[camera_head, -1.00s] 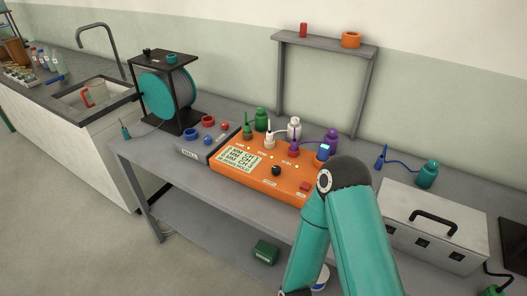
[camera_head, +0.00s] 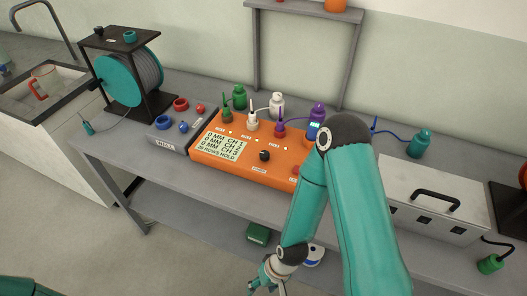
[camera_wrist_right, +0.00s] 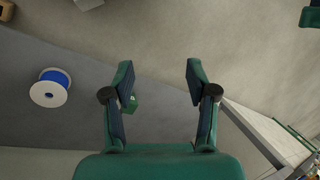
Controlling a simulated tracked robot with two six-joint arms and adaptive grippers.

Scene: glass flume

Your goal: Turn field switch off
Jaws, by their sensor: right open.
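An orange console (camera_head: 222,171) with a display, a black knob (camera_head: 264,155) and plugs in its top stands on the grey bench. I cannot read which control is the field switch; my right arm covers the console's right end. A grey box (camera_head: 167,143) with a label and coloured terminals stands left of it. My right gripper (camera_head: 272,287) is low at the bottom edge of the head view, in front of the bench and apart from the console. In the right wrist view its fingers (camera_wrist_right: 160,75) are apart with nothing gripped. My left gripper is out of view.
A teal reel (camera_head: 128,81) stands at the bench's left, a silver case (camera_head: 435,210) at its right. A green box (camera_head: 257,233) and a white spool with blue winding (camera_wrist_right: 50,88) sit low down. A grey frame (camera_head: 256,55) rises behind the console.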

